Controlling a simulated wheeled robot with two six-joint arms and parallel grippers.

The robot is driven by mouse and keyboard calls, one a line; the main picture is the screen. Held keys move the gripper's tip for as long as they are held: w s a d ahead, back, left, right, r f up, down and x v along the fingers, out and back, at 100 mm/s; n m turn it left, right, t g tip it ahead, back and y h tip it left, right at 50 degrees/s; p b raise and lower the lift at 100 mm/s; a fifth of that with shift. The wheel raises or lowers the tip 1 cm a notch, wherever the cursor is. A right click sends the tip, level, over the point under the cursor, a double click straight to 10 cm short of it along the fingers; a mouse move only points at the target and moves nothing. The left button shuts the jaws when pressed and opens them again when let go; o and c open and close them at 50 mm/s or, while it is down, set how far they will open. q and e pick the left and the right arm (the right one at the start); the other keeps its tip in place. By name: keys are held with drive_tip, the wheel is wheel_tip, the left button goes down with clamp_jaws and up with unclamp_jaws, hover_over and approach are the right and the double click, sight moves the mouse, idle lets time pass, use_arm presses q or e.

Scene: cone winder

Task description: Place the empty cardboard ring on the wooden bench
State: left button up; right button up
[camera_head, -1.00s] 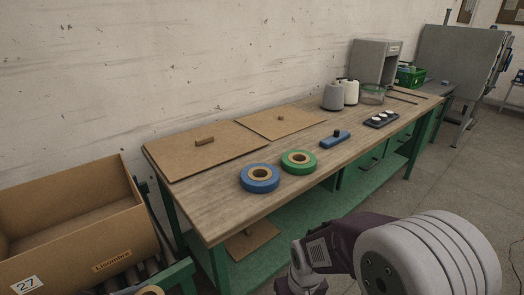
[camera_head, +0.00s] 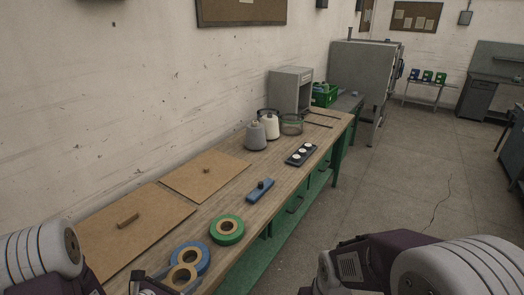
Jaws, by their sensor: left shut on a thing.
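The empty cardboard ring (camera_head: 181,279), a plain tan ring, shows at the bottom of the head view. My left gripper (camera_head: 168,282) is shut on it. In the picture the ring overlaps the near side of the blue tape roll (camera_head: 203,262); whether it touches the roll or the bench I cannot tell. The wooden bench (camera_head: 255,206) runs from the lower left towards the far middle. My right arm enters at the lower right, and its gripper is out of the picture.
A green tape roll (camera_head: 227,230) lies just beyond the blue one. A blue tool (camera_head: 259,189), a black tray with white discs (camera_head: 301,154) and two cones (camera_head: 256,136) stand farther along. Two brown boards (camera_head: 205,176) lie along the wall. Bare wood shows between them.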

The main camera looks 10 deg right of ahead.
use_arm(q)
drive_tip(key=shift+s+r, duration=0.2)
drive_tip(key=shift+s, duration=0.3)
drive_tip(key=shift+s+r, duration=0.15)
drive_tip(key=shift+s, duration=0.3)
drive_tip(key=w+a+f, duration=0.1)
drive_tip(key=a+f, duration=0.1)
drive_tip(key=a, duration=0.1)
drive_tip(key=w+a+f+p, duration=0.1)
drive_tip(key=a+f, duration=0.1)
drive_tip(key=a, duration=0.2)
drive_tip(key=w+a+f+p, duration=0.1)
drive_tip(key=a+f, duration=0.2)
drive_tip(key=a, duration=0.1)
drive_tip(key=shift+w+a, duration=0.2)
drive_tip(key=shift+w+f, duration=0.15)
drive_tip(key=shift+f, duration=0.2)
wheel_tip(320, 180, down, 3)
drive_tip(key=shift+d+r+p, duration=0.1)
drive_tip(key=shift+p, duration=0.25)
drive_tip(key=shift+f, duration=0.45)
use_arm(e)
drive_tip(key=r, duration=0.1)
drive_tip(key=s+r, duration=0.1)
drive_tip(key=r, duration=0.1)
drive_tip(key=shift+s, duration=0.15)
